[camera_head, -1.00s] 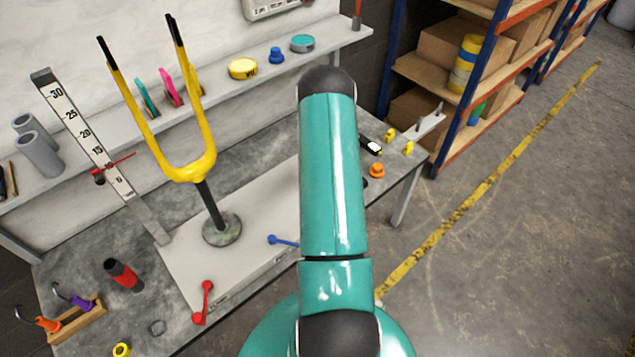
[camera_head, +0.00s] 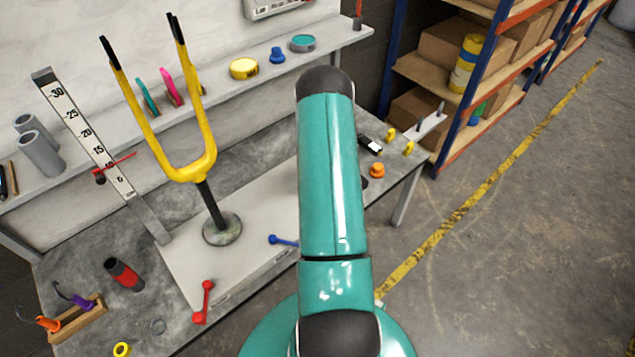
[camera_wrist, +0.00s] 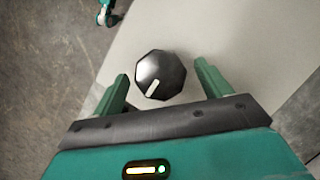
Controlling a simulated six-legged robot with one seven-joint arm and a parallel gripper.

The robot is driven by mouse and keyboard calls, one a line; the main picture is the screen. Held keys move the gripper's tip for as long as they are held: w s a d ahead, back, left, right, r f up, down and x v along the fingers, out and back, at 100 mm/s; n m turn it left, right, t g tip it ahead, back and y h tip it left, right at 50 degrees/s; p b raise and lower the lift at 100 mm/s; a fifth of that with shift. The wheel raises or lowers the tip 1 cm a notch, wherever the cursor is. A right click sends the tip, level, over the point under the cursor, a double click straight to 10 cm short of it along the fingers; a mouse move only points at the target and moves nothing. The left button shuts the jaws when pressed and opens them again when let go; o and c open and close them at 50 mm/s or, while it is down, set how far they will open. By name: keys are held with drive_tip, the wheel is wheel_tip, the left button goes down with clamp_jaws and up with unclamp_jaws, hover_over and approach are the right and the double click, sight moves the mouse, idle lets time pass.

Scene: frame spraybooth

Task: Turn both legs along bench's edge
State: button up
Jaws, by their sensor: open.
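The yellow fork (camera_head: 185,165) stands upright in the head view, its two legs pointing up with black tips. Its dark stem goes down into a round base (camera_head: 222,229) on a pale plate (camera_head: 180,275) on the bench (camera_head: 60,240). In the wrist view, a dark eight-sided knob (camera_wrist: 160,75) with a white pointer mark sits on a pale surface. The mark points down and slightly left. My gripper (camera_wrist: 161,83) is open, with one green finger on each side of the knob and gaps visible. My arm hides the gripper and knob in the head view.
A red lever (camera_head: 205,302) and a blue lever (camera_head: 284,240) are at the plate. A ruler (camera_head: 85,130) leans left of the fork. A red-black handle (camera_head: 124,274) and a wooden tool holder (camera_head: 77,322) are at front left. A shelf rack (camera_head: 465,85) stands right; the floor before it is clear.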

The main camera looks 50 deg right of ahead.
drive_tip(key=shift+r, duration=0.1)
drive_tip(key=v, duration=1.3)
drive_tip(key=shift+r, duration=0.35)
